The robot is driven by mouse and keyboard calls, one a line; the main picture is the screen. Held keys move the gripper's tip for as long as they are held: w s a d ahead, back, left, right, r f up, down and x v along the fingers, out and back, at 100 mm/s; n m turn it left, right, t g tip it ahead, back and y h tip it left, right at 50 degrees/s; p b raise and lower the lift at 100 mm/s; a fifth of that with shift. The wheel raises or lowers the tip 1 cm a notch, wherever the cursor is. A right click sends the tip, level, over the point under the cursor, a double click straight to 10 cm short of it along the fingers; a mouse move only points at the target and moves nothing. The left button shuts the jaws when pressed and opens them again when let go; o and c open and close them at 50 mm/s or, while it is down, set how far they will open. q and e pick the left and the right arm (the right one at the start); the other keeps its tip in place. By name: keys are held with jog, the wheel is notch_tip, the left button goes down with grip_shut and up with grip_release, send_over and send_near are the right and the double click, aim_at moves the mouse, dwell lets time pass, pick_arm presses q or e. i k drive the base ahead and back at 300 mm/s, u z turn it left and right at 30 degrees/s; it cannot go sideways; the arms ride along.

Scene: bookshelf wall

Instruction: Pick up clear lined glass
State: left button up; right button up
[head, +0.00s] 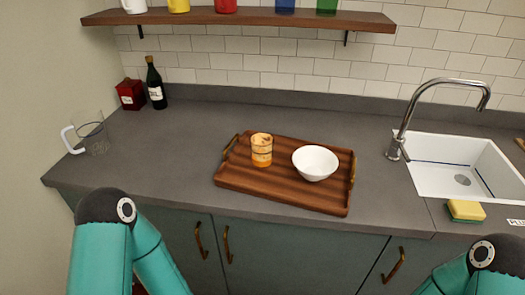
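A clear see-through glass (97,140) stands on the grey counter at the far left, near the counter's left end. Faint lines show on its wall, and a white curved handle (69,140) shows at its left side; I cannot tell whether the handle belongs to the same vessel. Nothing touches the glass from my side. Teal links of my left arm show at the bottom left and of my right arm at the bottom right. Both grippers are outside the picture.
A wooden tray (270,199) holds an orange-patterned cup (261,150) and a white bowl (315,163). A dark bottle (155,84) and red box (130,94) stand behind the glass. A sink (430,182), tap (402,125) and sponge (466,211) are right. A shelf (250,18) hangs above.

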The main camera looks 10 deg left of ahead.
aim_at(261, 143)
jog(key=u, duration=0.05)
jog(key=k, duration=0.5)
jog(key=z, duration=0.4)
jog(key=i, duration=0.2)
jog(key=z, duration=1.5)
jog(key=i, duration=0.4)
jog(key=u, duration=1.9)
